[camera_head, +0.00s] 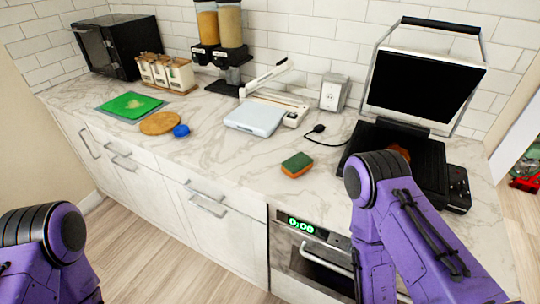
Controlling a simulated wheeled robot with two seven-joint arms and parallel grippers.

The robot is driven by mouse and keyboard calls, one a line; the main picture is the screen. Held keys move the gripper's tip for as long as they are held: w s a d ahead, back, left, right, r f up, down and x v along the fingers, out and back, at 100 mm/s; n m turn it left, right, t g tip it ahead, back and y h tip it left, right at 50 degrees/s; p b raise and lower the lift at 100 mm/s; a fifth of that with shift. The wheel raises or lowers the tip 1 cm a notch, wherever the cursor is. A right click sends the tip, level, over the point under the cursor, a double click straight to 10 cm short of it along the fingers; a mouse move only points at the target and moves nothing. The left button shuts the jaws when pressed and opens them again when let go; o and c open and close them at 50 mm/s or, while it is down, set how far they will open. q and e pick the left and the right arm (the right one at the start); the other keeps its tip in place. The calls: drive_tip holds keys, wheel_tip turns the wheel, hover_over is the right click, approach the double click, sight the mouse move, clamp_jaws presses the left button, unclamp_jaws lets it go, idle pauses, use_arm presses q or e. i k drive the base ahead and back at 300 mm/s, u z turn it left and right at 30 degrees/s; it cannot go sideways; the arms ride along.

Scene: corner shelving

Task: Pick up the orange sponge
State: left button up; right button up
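The orange sponge (297,165) has a green top layer and orange sides. It lies flat on the marble counter (235,150), near the front edge, above the oven. My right arm comes in from the lower right, and its purple forearm is to the right of the sponge, apart from it in the picture. My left arm is at the lower left, in front of the cabinets and far from the sponge. The fingers of both grippers are not visible. Nothing covers the sponge.
An open black grill (420,165) stands right of the sponge, partly hidden by my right arm. A pale scale (255,118), a blue lid (181,131), a round wooden board (160,123) and a green mat (130,105) lie to the left. The counter around the sponge is mostly clear.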

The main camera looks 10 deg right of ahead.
sight(298, 164)
drive_tip(key=u, duration=1.35)
drive_tip(key=k, duration=1.5)
drive_tip(key=z, duration=1.9)
drive_tip(key=i, duration=0.5)
drive_tip(key=z, duration=0.05)
